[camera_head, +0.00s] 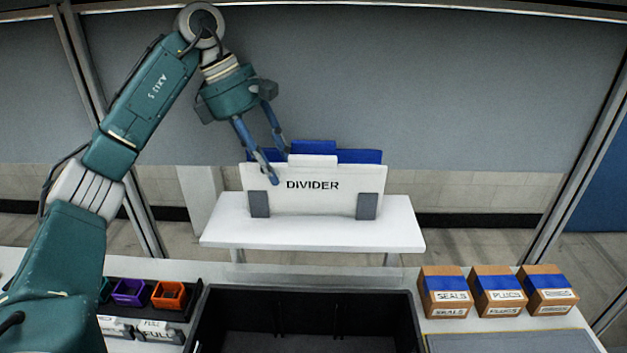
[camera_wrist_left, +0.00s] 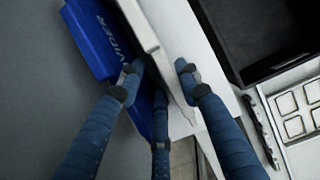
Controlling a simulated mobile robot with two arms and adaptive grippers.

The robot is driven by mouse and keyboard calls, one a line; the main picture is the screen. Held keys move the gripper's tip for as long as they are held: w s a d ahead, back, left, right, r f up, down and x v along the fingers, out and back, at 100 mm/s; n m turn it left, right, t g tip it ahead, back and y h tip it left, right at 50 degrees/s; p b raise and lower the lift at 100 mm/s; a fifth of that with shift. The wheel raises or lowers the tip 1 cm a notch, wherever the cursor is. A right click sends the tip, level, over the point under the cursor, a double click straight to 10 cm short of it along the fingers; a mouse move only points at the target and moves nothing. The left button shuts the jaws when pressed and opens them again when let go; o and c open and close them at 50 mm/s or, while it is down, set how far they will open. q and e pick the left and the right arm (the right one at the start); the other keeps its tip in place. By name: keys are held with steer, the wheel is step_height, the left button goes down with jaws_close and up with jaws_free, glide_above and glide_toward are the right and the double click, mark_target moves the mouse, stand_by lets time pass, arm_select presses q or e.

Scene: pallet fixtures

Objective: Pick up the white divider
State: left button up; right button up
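The white divider (camera_head: 313,203), lettered DIVIDER, stands upright between two grey holders (camera_head: 259,204) on a white table (camera_head: 400,237). A blue divider (camera_head: 362,156) stands right behind it. My left gripper (camera_head: 279,167) is at the white divider's top left edge, one finger in front of the panel and the others behind. In the left wrist view the fingers are apart, with the white divider's top edge (camera_wrist_left: 142,25) running between them and the lettered blue divider (camera_wrist_left: 92,40) to the left. I see no firm grip on the panel. My right gripper is out of view.
A black bin (camera_head: 305,292) stands in front of the white table. A dark rack with purple and orange cups (camera_head: 168,295) is at the left. A grey wall rises behind.

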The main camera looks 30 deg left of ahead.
arm_select(q)
steer(key=p, duration=0.2)
glide_toward(321, 209)
steer(key=w+d+r, duration=0.1)
steer(key=w, duration=0.1)
steer(key=p+x, duration=0.1)
steer(key=x, duration=0.3)
steer(key=shift+s+d+p, duration=0.1)
steer(key=shift+d+p, duration=0.25)
steer(key=shift+p, duration=0.05)
steer(key=shift+d+f, duration=0.15)
steer(key=shift+f, duration=0.3)
steer(key=c, duration=0.8)
jaws_close()
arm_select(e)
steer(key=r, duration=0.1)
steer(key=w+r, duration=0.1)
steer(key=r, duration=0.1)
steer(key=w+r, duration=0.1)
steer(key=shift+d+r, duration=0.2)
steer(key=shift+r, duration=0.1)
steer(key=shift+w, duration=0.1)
